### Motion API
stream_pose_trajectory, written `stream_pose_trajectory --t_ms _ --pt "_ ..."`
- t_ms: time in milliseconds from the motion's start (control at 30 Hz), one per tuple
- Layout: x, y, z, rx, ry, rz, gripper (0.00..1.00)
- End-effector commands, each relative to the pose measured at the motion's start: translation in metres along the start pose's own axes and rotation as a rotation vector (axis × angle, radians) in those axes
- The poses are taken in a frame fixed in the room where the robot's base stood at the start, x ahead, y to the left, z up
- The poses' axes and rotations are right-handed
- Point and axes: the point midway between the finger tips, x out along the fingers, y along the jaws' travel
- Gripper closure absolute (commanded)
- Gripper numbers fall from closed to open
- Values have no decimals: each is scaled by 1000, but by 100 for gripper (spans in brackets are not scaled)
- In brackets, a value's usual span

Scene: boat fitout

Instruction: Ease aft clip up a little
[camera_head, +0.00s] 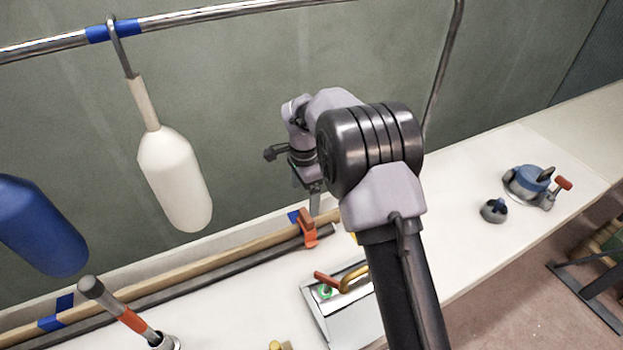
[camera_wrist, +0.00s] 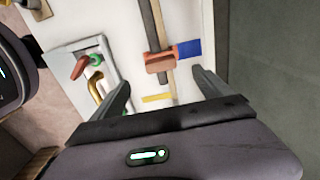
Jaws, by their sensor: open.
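An orange-red clip (camera_head: 308,228) sits on the wooden rail (camera_head: 180,277) along the back of the white bench, at the rail's right part. A blue band (camera_head: 293,216) is beside it. In the wrist view the clip (camera_wrist: 160,58) lies ahead of my fingers, roughly between them, with the blue band (camera_wrist: 188,49) to its right. My gripper (camera_head: 309,192) is open and empty, above the clip and apart from it. In the wrist view the two fingers of my gripper (camera_wrist: 163,82) stand wide on either side. I cannot tell which clip is the aft one.
A dark rod (camera_head: 215,282) runs along the rail. A grey box with a brass handle (camera_head: 355,278) and red lever stands close by. White (camera_head: 175,180) and blue (camera_head: 40,228) fenders hang left.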

Motion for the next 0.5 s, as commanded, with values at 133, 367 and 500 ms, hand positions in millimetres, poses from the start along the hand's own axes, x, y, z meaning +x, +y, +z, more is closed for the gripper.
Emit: stream_pose_trajectory --t_ms 133,367,500 --pt "47 1 0 0 -1 2 11" --pt "102 0 0 0 0 0 11" --pt "120 0 0 0 0 -1 11"
